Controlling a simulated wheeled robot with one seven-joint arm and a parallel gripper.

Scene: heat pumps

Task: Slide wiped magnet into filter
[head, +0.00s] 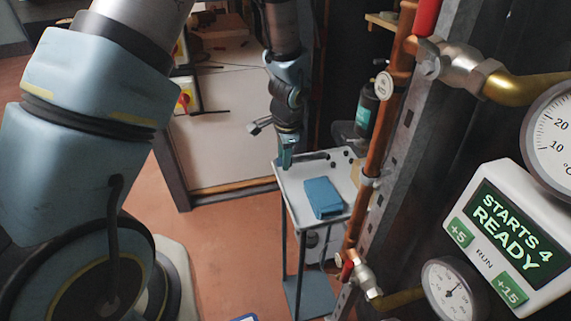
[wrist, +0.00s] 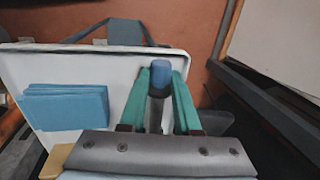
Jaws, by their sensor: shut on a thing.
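My gripper (head: 286,160) hangs over the far left edge of a white tray. In the wrist view its teal fingers (wrist: 161,85) are shut on the magnet, a grey rod (wrist: 156,110) with a blue cap (wrist: 160,68). The cap shows at the fingertips; the rod runs back between the fingers, and its other end is hidden. In the head view the magnet is too small to make out clearly. A dark cylinder with a green label (head: 366,112), seemingly the filter, is beside the copper pipe, right of my gripper and apart from it. Its opening cannot be made out.
A folded blue cloth (head: 323,197) lies on the white cart tray (head: 297,196), with small dark items near its back edge. A copper pipe (head: 383,135) and grey upright (head: 404,148) stand to the right. A panel (head: 508,229) reads "STARTS 4 READY". Floor is clear left of the cart.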

